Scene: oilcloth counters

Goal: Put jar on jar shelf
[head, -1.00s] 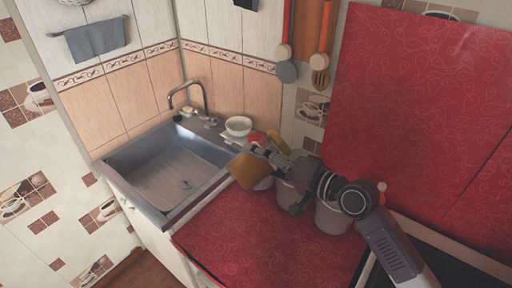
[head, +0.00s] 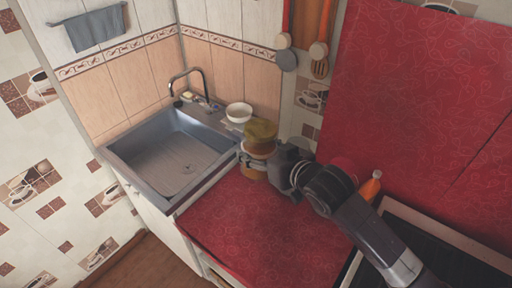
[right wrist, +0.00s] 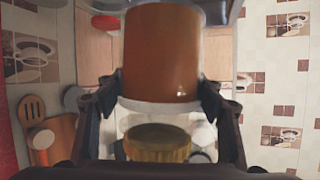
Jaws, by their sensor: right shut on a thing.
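The jar (head: 252,169) has an orange-brown body, a pale band in the middle and a yellow-brown top. It looks upright beside the sink's right edge. In the right wrist view its orange-brown body (right wrist: 163,50) fills the upper middle, and a golden lid-like part (right wrist: 157,143) shows lower down. My right gripper (head: 276,163) is shut on the jar around its pale middle, coming from the right. I cannot tell whether the jar's bottom touches the counter. No jar shelf is clearly visible. My left gripper is not in view.
A steel sink (head: 120,168) with a tap (head: 190,82) lies left of the jar. A white bowl (head: 239,112) stands behind it. An orange-topped bottle (head: 371,186) stands beyond my right arm. The red counter (head: 235,220) is clear in front.

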